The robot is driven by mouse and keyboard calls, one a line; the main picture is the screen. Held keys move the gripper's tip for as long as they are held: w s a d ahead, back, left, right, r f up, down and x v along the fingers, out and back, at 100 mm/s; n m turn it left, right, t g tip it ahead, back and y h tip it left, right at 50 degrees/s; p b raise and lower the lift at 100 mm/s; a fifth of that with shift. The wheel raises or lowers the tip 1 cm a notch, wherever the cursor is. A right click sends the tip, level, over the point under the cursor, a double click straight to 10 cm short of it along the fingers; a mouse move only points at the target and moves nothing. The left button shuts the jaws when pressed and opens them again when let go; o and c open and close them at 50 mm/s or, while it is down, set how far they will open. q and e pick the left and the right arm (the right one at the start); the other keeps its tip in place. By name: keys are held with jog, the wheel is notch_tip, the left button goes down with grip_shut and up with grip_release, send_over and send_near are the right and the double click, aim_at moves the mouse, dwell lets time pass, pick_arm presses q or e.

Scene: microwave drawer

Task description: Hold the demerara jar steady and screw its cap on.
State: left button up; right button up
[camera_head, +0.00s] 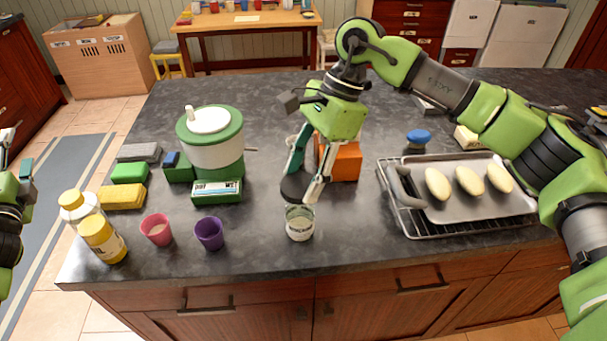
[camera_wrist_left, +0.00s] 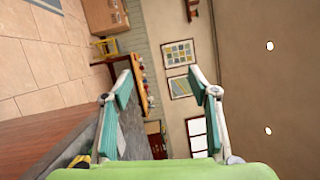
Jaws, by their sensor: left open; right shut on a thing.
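The demerara jar (camera_head: 300,224), a small clear jar with a white label, stands upright and open near the counter's front edge. My right gripper (camera_head: 305,182) is shut on a dark round cap (camera_head: 295,188). It holds the cap just above and slightly left of the jar's mouth; I cannot tell whether they touch. My left gripper (camera_head: 20,166) is at the far left edge of the head view, partly cut off, away from the jar. The left wrist view shows its two fingers (camera_wrist_left: 164,92) spread apart with nothing between them.
A purple cup (camera_head: 209,233) and a pink cup (camera_head: 157,229) stand left of the jar, with yellow-capped bottles (camera_head: 103,240) beyond them. An orange box (camera_head: 345,162) is behind my right gripper. A tray of rolls (camera_head: 450,207) lies to the right. Counter between jar and tray is clear.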

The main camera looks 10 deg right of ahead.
pick_arm(q)
jog(key=w+d+r+m+t+h, duration=0.2)
jog(key=d+r+m+t+h, duration=0.15)
jog(key=d+r+m, duration=0.45)
jog(key=s+d+r+m+g+h, duration=0.1)
jog(key=d+r+m+h, duration=0.2)
jog(key=d+m+h, duration=0.5)
jog(key=s+d+r+m+g+h, duration=0.2)
jog(key=d+r+m+h, duration=0.15)
jog(key=d, duration=0.75)
jog(key=s+d+r+m+g+h, duration=0.1)
jog(key=d+r+m+h, duration=0.1)
jog(key=d+m+h, duration=0.6)
jog(key=s+d+f+m+g, duration=0.2)
jog(key=d+f+m+g, duration=0.25)
jog(key=d, duration=0.45)
jog(key=m+g+y, duration=0.5)
jog(key=m+g, duration=0.2)
jog(key=g, duration=0.6)
send_near(295, 221)
jog(key=w+f, duration=0.1)
jog(key=f, duration=0.1)
jog(key=w+f, duration=0.1)
jog(key=f, duration=0.1)
jog(key=shift+w, duration=0.4)
jog(key=shift+d+f, duration=0.15)
jog(key=shift+d, duration=0.05)
jog(key=shift+r+x, duration=0.2)
jog(key=shift+x, duration=4.55)
jog(key=shift+s+d, duration=0.1)
